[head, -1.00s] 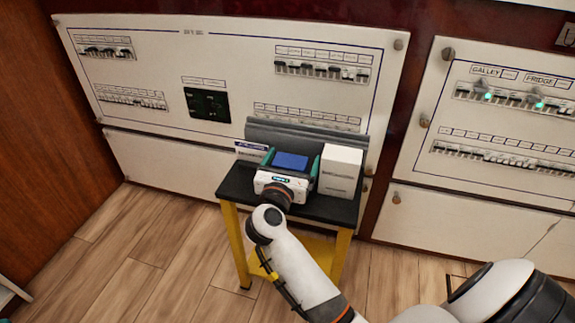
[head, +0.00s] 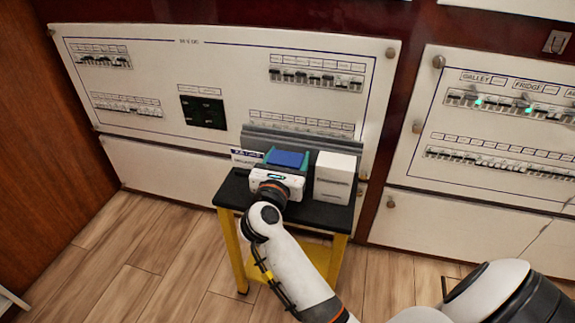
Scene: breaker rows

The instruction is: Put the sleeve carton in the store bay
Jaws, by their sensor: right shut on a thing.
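My right gripper (head: 285,163) reaches over a small black-topped stand (head: 320,212) with its teal fingers pointing to the back. It is shut on a blue box (head: 288,158), whose top shows between the fingers. A white carton (head: 334,178) with small print stands upright just to the right, apart from the gripper. I cannot tell for certain from the print which one is the sleeve carton. A small label plate (head: 246,154) is at the back left of the stand; I cannot read it clearly. The gripper hides the stand top under the blue box. My left gripper is not in view.
A grey ribbed back piece (head: 300,142) rises behind the stand top. Breaker panels (head: 225,80) cover the wall behind, with another panel (head: 500,120) at the right. The stand has yellow legs (head: 239,262). The wooden floor (head: 140,250) to the left is clear.

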